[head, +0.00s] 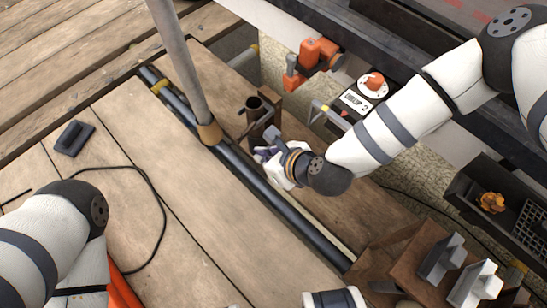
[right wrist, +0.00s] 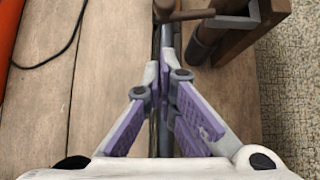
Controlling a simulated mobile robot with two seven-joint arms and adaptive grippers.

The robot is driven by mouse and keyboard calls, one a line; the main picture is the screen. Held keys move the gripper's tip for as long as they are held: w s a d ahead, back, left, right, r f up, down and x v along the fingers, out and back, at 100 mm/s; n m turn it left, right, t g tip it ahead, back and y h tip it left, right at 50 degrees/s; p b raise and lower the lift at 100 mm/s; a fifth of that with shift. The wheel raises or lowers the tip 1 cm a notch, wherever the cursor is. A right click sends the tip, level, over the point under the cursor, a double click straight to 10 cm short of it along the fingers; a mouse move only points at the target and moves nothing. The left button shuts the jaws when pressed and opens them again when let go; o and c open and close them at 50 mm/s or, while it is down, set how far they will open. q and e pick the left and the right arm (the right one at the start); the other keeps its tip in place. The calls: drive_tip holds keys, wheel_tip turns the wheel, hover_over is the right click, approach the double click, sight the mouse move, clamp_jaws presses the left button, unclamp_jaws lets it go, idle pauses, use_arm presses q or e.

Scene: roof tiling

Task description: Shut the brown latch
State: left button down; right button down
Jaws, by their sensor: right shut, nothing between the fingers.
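The brown latch appears as a small brown bar on a brown wooden post (head: 271,103) with a grey bracket, near the middle of the head view. In the right wrist view the brown bar (right wrist: 182,15) lies across the top, reaching left from the grey bracket (right wrist: 240,19). My right gripper (head: 264,153) is just below the post in the head view, above the dark pipe. The right wrist view shows its purple-padded fingers (right wrist: 166,60) shut and empty, their tips close below the bar; contact cannot be told. My left gripper is out of view.
A dark pipe (head: 285,208) runs diagonally along the planks, and a grey pole (head: 182,60) rises beside it. An orange clamp (head: 317,54) and a dial box (head: 362,98) stand behind the post. A black tray (head: 490,222) is at right. Planks at left are mostly clear.

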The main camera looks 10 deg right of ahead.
sight(246, 130)
use_arm(q)
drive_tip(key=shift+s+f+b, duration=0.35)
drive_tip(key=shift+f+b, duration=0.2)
drive_tip(key=shift+b, duration=0.05)
use_arm(e)
drive_tip(key=w+a, duration=0.1)
drive_tip(key=w, duration=0.1)
drive_tip(key=w+a, duration=0.1)
drive_tip(key=shift+w+a+f, duration=0.35)
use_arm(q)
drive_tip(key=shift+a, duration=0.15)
